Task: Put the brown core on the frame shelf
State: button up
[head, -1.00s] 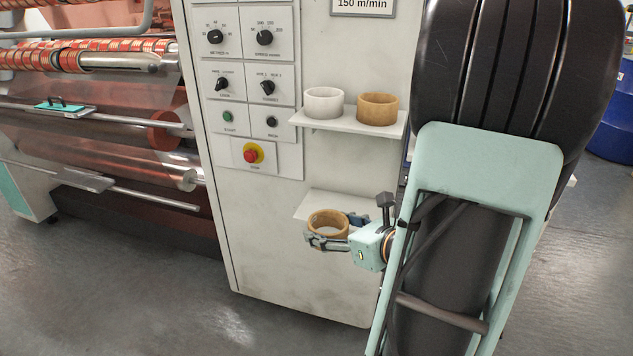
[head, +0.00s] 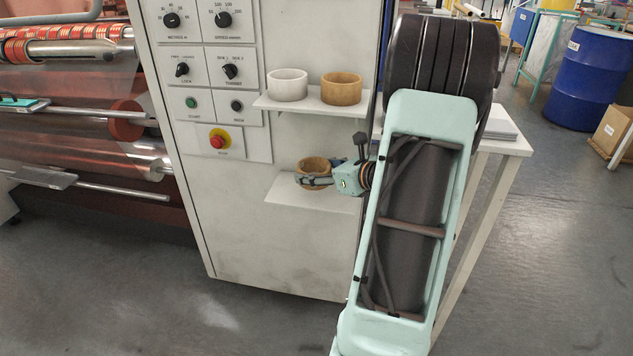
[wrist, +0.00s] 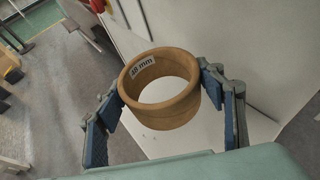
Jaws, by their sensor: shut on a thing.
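A brown ring-shaped core (head: 315,164) is held by my gripper (head: 306,180) in front of the machine's pale frame. In the wrist view, the core (wrist: 160,118) sits between the two fingers, pressed from both sides, with a small "mm" label near its rim. Below it is the lower white shelf (head: 312,201), bare where I see it; the core appears a little above it, apart. The upper shelf (head: 318,107) bears a white core (head: 287,86) and another brown core (head: 341,90) side by side.
A control panel (head: 218,75) with knobs and a red button (head: 217,141) is left of the shelves. Film rollers (head: 125,120) lie further left. A white table (head: 510,146) stands behind my arm at right, with a blue drum (head: 588,78) beyond.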

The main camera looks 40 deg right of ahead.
aim_at(317, 192)
jog(key=shift+w+d+f, duration=0.2)
jog(key=shift+d+f, duration=0.05)
jog(key=shift+f+b, duration=0.75)
jog(key=shift+f, duration=0.75)
jog(key=shift+f, duration=0.25)
jog(key=o, duration=1.2)
jog(key=shift+r, duration=0.1)
jog(key=shift+o, duration=0.2)
jog(key=shift+r, duration=0.15)
jog(key=shift+s+r, duration=0.2)
jog(key=shift+s, duration=0.1)
jog(key=p+v, duration=0.3)
jog(key=v, duration=0.8)
jog(key=shift+s, duration=0.2)
